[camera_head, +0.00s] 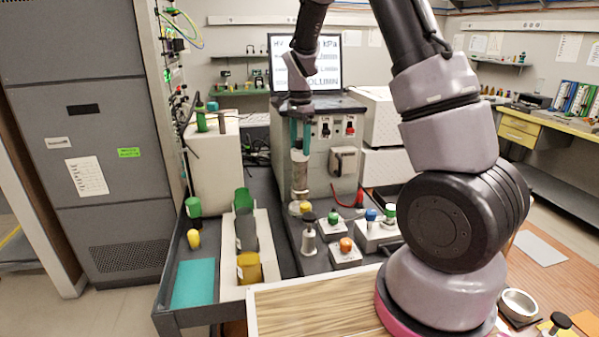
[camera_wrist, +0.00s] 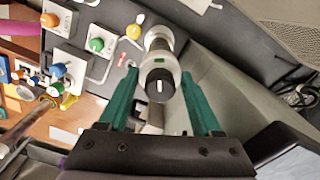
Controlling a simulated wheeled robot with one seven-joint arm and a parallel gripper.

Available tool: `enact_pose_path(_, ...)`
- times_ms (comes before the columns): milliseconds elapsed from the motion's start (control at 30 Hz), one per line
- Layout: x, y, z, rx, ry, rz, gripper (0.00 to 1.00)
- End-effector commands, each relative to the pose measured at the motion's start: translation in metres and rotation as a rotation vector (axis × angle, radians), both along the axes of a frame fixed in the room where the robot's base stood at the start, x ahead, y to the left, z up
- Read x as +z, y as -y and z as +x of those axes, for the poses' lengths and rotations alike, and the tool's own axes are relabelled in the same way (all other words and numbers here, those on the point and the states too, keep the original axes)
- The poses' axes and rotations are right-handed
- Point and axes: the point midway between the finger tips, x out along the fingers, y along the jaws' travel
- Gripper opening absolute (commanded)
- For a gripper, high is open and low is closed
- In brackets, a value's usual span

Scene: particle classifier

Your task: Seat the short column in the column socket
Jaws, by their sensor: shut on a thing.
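My gripper (camera_head: 300,141) has two teal fingers pointing down, shut on an upright grey-and-white column (camera_head: 299,170) over the dark bench in front of the grey instrument cabinet. In the wrist view my gripper (camera_wrist: 159,77) has one finger on each side of the column (camera_wrist: 160,62), which shows a black end cap and a small green mark. The column's lower end is close to the dark deck, beside a yellow knob (camera_head: 305,207). The column socket is not clearly visible; the column hides the place beneath it, and I cannot tell whether the two touch.
Modules with a green knob (camera_head: 333,217), an orange knob (camera_head: 346,244) and a blue knob (camera_head: 370,214) stand right of the column. A white rack (camera_head: 262,228) with coloured tubes is at left. The cabinet (camera_head: 338,112) rises close behind.

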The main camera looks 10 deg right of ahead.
Motion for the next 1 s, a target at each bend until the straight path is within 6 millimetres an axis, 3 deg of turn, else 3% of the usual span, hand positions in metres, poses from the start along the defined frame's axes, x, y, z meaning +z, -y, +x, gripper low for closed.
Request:
enact_pose_path(533,-0.054,0.000,0.000,0.000,0.000,0.000,0.00)
enact_pose_path(900,-0.058,0.000,0.001,0.000,0.002,0.001,0.00)
enact_pose_path(933,-0.059,0.000,0.000,0.000,0.000,0.000,0.70)
enact_pose_path(1000,-0.059,0.000,0.000,0.000,0.000,0.000,0.96)
